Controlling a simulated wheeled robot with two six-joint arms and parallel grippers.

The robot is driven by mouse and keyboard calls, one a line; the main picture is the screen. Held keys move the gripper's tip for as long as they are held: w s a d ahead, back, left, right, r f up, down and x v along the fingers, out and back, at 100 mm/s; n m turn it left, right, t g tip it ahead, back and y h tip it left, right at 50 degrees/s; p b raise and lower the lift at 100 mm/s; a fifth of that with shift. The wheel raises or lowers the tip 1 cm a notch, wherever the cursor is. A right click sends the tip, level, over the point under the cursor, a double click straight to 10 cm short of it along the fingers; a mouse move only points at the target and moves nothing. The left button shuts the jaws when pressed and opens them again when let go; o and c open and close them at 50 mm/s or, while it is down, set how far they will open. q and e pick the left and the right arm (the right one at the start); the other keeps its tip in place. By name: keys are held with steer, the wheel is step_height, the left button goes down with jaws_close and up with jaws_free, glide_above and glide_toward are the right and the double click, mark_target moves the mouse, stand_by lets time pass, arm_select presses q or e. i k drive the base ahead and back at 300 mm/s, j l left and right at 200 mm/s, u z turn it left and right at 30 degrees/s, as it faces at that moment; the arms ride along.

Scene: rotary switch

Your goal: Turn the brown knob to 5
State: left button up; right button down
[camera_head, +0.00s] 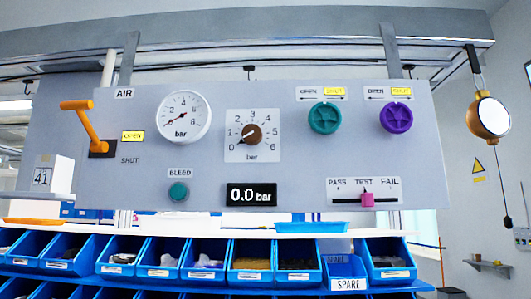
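The scale numbers run around the knob, with 0 at the lower left and 3 at the top. The knob's pointer appears to face the lower left, near 0. A black display (251,195) below the plate reads 0.0 bar. Neither of my grippers is in view.
The panel also holds a round gauge (184,117), an orange lever (86,124), a teal bleed button (178,191), a teal handwheel (325,117), a purple handwheel (397,117) and a pink slider (367,199). Blue bins (205,272) stand below. The space before the panel is clear.

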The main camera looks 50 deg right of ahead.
mark_target(251, 134)
steer(key=z, duration=1.5)
steer(key=l, duration=0.15)
